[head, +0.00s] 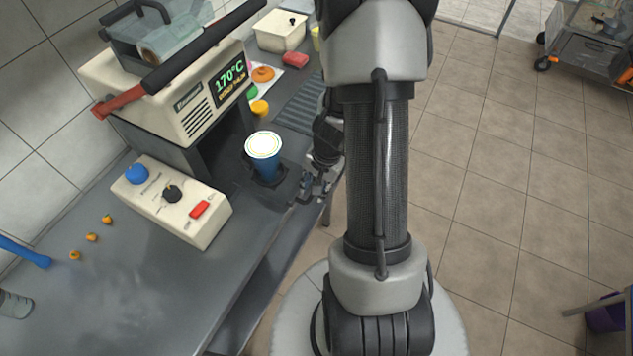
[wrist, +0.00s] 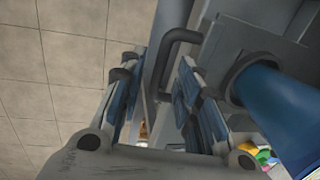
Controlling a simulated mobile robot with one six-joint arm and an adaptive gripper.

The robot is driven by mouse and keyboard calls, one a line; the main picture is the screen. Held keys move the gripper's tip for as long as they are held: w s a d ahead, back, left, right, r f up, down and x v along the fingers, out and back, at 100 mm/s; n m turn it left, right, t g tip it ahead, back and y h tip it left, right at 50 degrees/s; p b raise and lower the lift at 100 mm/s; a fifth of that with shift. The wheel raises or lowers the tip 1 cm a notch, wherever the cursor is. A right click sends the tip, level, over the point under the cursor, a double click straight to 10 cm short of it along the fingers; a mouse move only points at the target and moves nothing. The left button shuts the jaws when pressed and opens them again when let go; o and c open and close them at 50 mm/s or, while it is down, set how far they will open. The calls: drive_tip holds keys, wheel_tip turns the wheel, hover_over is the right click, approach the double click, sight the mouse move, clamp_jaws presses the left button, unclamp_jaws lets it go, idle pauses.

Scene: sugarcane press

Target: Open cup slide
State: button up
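The cup slide (head: 284,188) is a dark grey plate low in front of the press. A blue cup with a pale top (head: 265,160) stands upright in it. In the wrist view the slide (wrist: 247,48) shows at upper right, with the blue cup (wrist: 275,108) in its round holder. A dark bar handle (wrist: 163,62) sticks out from the slide's front. My gripper (head: 305,190) is just right of the slide at the counter's edge. In the wrist view my gripper (wrist: 158,92) is open, with the handle ahead between its two fingers. I cannot tell whether either finger touches it.
The cream press (head: 185,95) with a 170°C display stands behind the cup. A control box (head: 175,205) with a blue knob and red switch sits at left. Small orange pieces (head: 91,237) lie on the counter.

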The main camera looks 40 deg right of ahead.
wheel_tip(320, 180, up, 12)
drive_tip(key=s, duration=0.2)
drive_tip(key=shift+d, duration=0.4)
drive_tip(key=shift+f, duration=0.1)
